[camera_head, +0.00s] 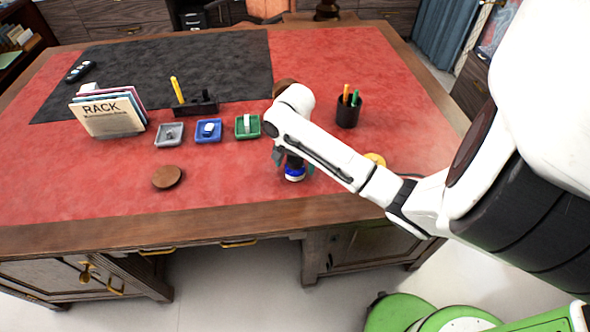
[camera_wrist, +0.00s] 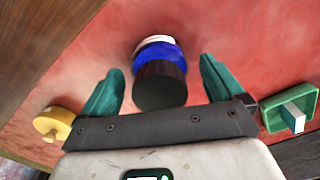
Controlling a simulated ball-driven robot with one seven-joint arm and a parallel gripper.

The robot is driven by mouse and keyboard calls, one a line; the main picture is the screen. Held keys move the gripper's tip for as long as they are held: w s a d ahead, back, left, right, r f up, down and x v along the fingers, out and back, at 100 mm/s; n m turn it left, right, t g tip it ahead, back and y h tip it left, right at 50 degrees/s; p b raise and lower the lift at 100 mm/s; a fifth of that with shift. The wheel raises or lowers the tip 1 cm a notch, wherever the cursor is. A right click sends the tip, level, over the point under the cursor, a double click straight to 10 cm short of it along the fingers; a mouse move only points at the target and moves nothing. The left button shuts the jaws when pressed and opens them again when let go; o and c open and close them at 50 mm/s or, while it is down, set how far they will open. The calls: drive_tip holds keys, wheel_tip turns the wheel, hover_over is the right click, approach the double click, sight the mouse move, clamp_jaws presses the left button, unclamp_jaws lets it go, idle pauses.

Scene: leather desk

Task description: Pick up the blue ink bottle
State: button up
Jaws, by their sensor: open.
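The blue ink bottle (camera_head: 295,174) stands on the red desk top near the front edge, below the end of my arm. In the wrist view the ink bottle (camera_wrist: 158,52) has a dark round cap, a blue band and a pale part beyond it. My gripper (camera_head: 293,166) is around the bottle in the head view, partly hidden by my arm. In the wrist view my gripper (camera_wrist: 158,80) is open, with one teal finger on each side of the bottle. Gaps show between the fingers and the bottle.
A green tray (camera_head: 247,127), a blue tray (camera_head: 208,130) and a grey tray (camera_head: 169,135) stand behind and left. A pen cup (camera_head: 348,111) is at the back right. A yellow object (camera_head: 375,159) lies right. A brown disc (camera_head: 167,177) lies left on clear desk.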

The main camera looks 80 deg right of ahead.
drive_tip(key=shift+f, duration=0.3)
drive_tip(key=shift+c, duration=0.3)
drive_tip(key=c, duration=1.3)
drive_tip(key=shift+o, duration=0.2)
drive_tip(key=shift+r, duration=0.1)
